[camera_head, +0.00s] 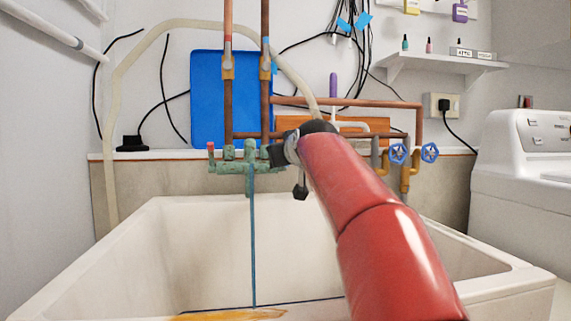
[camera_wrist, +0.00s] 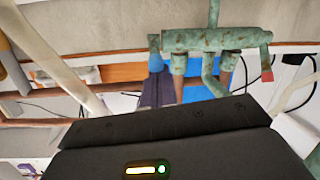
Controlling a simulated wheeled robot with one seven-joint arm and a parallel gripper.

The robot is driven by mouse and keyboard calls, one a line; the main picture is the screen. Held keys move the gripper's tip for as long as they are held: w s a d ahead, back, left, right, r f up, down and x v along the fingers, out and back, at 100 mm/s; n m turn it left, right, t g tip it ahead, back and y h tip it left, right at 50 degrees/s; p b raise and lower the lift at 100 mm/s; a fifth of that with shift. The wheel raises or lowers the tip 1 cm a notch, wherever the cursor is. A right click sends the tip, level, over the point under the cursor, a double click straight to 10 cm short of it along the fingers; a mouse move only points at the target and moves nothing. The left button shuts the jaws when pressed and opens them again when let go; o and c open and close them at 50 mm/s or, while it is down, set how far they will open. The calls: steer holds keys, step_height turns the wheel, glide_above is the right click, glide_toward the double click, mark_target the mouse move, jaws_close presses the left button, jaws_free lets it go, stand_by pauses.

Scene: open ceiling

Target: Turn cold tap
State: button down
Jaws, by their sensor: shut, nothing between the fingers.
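The green, corroded tap body (camera_head: 238,167) is on the wall above the sink. It also shows upside down at the top of the wrist view (camera_wrist: 215,40). Its red-tipped handle (camera_head: 211,148) is at the left end in the head view and at the right in the wrist view (camera_wrist: 267,75). The opposite end, without red, lies by my gripper (camera_head: 275,155) and is partly hidden by it. In the wrist view my gripper (camera_wrist: 158,65) is shut and empty, with its dark fingers close to that end; contact cannot be told.
The white sink (camera_head: 150,245) lies below, with a thin blue-green vertical line (camera_head: 253,250) under the tap. Copper pipes (camera_head: 228,100) and a blue board (camera_head: 207,100) stand behind. Two blue valve wheels (camera_head: 430,152) are at right, near a white machine (camera_head: 525,170).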

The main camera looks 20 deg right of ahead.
stand_by(0.4)
step_height(320, 180, up, 5)
steer(key=p, duration=0.5)
steer(key=s+a+f+b, duration=0.2)
steer(key=s+b, duration=0.2)
steer(key=s, duration=0.5)
steer(key=shift+f, duration=0.25)
